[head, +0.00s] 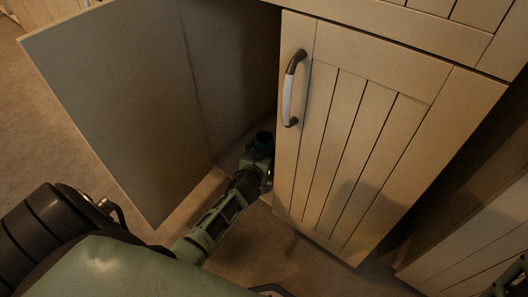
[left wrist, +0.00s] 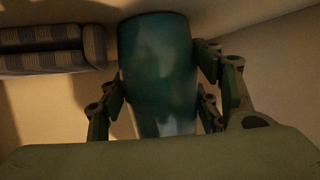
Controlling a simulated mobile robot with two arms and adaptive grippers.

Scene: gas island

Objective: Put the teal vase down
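The teal vase (left wrist: 158,65) fills the middle of the left wrist view, between the fingers of my left gripper (left wrist: 160,88). The fingers lie against both its sides, so the gripper looks shut on it. In the head view my left arm reaches into the open cabinet, and the left gripper (head: 262,160) is low in the opening. Only a small dark teal part of the vase (head: 264,137) shows there. The cabinet floor under the vase is mostly hidden. A small dark green part of my right gripper (head: 512,284) shows at the lower right corner, and its fingers are unclear.
The cabinet's left door (head: 115,95) stands wide open. The right door (head: 345,130), with a curved handle (head: 291,90), is closed close beside my left gripper. A dark striped object (left wrist: 50,50) lies left of the vase in the wrist view.

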